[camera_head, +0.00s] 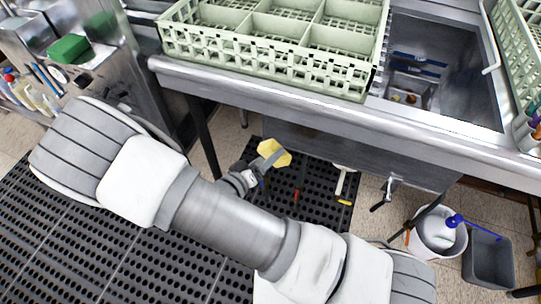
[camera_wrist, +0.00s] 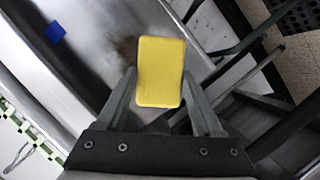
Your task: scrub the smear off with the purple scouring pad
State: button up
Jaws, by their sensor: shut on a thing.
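My gripper (camera_wrist: 159,76) is shut on a yellow rectangular pad (camera_wrist: 160,70), which sticks out beyond the fingertips. The head view shows my gripper (camera_head: 264,164) and the yellow pad (camera_head: 277,151) in front of the counter, above the dark mat as seen from there. The held pad looks yellow, and I make out no purple pad in either view. A dark brown smear (camera_wrist: 127,46) shows on a grey metal surface just left of the pad in the wrist view. Part of the smear may be hidden behind the pad. I cannot tell whether the pad touches the metal.
A small blue square (camera_wrist: 55,32) lies on the metal in the wrist view. A pale green rack (camera_head: 262,52) stands on the counter, left of the sink basin (camera_head: 450,85). A green block (camera_head: 69,48) is at the upper left. A white bucket (camera_head: 437,236) and grey bin (camera_head: 487,262) stand lower right.

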aim_at(276, 142)
jog(key=shift+w+d, duration=0.3)
jog(key=shift+w, duration=0.55)
jog(key=shift+w+d, duration=0.35)
jog(key=shift+w, duration=0.5)
jog(key=shift+w+d, duration=0.3)
jog(key=shift+w, duration=0.55)
jog(key=shift+w+d, duration=0.2)
jog(key=shift+w, duration=0.3)
jog(key=shift+w+d, duration=0.15)
jog(key=shift+w, duration=0.35)
